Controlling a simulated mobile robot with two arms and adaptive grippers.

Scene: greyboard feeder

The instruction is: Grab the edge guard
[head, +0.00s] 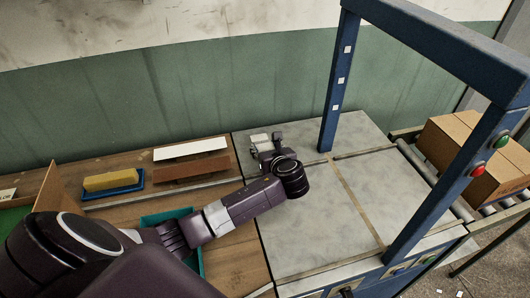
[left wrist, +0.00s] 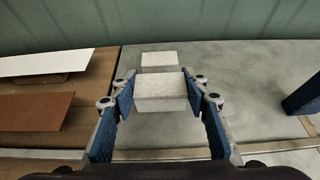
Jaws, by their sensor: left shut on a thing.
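The edge guard (left wrist: 160,92) is a pale grey block between the two blue-padded fingers of my left gripper (left wrist: 161,102) in the left wrist view. The fingers touch its left and right sides, so the gripper is shut on it. A second pale piece (left wrist: 159,59) shows just behind it; I cannot tell whether the two are joined. In the head view my left gripper (head: 268,152) is at the back left of the grey work surface, partly hiding the pale pieces (head: 260,139). My right gripper is not in view.
A blue frame (head: 336,85) stands over the grey surface (head: 310,225). A white strip (head: 190,149) and a brown strip (head: 192,168) lie on the wooden table to the left, near a yellow sponge (head: 110,180). A cardboard box (head: 465,150) sits on rollers at right.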

